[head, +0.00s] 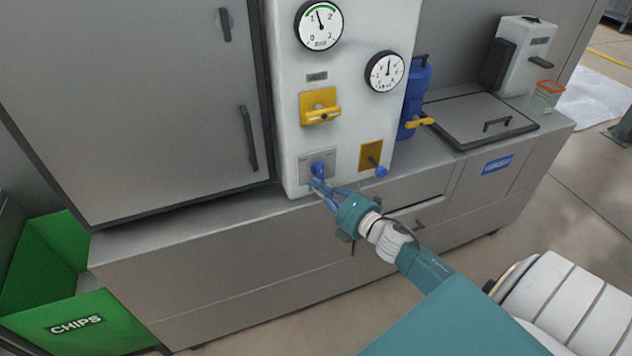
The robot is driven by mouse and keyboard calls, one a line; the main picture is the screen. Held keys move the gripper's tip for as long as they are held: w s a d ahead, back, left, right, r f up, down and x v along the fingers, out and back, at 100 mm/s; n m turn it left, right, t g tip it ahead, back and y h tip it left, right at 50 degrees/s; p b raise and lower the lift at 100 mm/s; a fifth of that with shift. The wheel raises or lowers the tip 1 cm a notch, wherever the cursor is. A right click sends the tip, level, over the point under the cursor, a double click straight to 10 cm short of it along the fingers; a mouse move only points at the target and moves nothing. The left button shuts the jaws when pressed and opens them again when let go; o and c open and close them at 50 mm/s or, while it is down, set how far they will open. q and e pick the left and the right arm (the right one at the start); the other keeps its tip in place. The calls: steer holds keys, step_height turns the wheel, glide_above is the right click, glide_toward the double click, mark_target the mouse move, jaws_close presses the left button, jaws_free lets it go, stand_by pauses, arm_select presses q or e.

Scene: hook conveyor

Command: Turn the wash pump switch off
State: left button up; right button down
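A blue rotary knob (318,168) sits on a grey plate low on the white panel; I take it to be the wash pump switch, but the lettering is too small to read. My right gripper (318,184) reaches in from the lower right, with its blue fingertips right at the lower edge of this knob. The tips are close together and overlap the knob's lower side in the picture. I cannot tell whether they touch or grip it. The knob's exact pointing direction is unclear. My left gripper is not in view.
A yellow plate with a blue-ended lever (372,157) is just right of the knob. Above are a yellow handle (320,112) and two gauges (319,25) (385,71). A blue cylinder (413,98) stands right of the panel. A green chips bin (75,322) is lower left.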

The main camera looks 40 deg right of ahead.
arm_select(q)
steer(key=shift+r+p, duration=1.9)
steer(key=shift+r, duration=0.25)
arm_select(e)
steer(key=shift+s+d+f+n+g+h, duration=0.1)
steer(key=shift+d+n+g+h, duration=0.2)
steer(key=shift+n, duration=0.5)
steer(key=shift+d+f+n+g+h, duration=0.1)
steer(key=shift+d+n+g+h, duration=0.15)
steer(key=shift+n, duration=0.55)
steer(key=shift+s+d+n+g+h, duration=0.1)
steer(key=shift+d+n+g+h, duration=0.2)
steer(key=shift+n, duration=0.5)
steer(key=shift+a, duration=0.1)
steer(key=shift+f, duration=0.1)
